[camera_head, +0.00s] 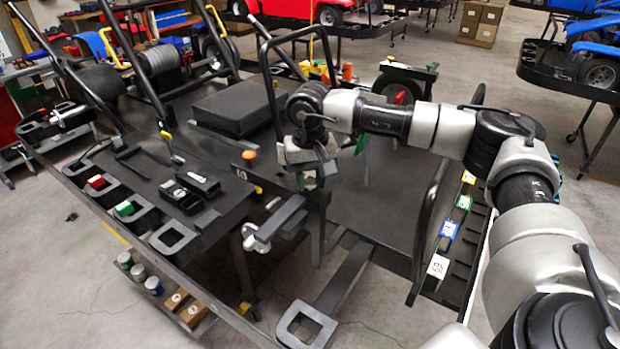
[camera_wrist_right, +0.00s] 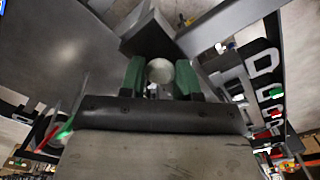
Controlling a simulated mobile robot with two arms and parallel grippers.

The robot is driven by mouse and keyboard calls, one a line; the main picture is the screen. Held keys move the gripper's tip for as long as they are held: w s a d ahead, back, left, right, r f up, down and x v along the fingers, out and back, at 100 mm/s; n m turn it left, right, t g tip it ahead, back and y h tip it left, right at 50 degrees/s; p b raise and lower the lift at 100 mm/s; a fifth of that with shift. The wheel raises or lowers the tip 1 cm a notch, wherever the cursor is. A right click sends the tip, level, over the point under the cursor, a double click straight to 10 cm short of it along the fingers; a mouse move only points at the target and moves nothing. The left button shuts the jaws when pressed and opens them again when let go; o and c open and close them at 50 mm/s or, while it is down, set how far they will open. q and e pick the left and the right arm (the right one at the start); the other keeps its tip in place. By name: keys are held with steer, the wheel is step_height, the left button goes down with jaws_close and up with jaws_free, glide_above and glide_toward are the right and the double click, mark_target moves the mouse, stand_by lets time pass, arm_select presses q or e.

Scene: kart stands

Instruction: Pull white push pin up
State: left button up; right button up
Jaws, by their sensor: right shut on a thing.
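The white push pin (camera_wrist_right: 159,70) shows as a round white knob in the right wrist view, between the two green fingers of my right gripper (camera_wrist_right: 161,80). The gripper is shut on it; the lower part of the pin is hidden. In the head view my right gripper (camera_head: 313,178) reaches down at the inner edge of the black kart stand (camera_head: 225,180), and the pin cannot be made out there. My left gripper is not in view.
An orange knob (camera_head: 249,155) stands on the stand's edge left of my right gripper. A yellow-topped lever (camera_head: 167,136) rises farther left. A raised black block (camera_head: 237,107) lies behind. A tray with coloured tags (camera_head: 448,229) is at the right. Grey floor shows in front.

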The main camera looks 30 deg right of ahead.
steer(key=shift+r, duration=0.3)
steer(key=o, duration=1)
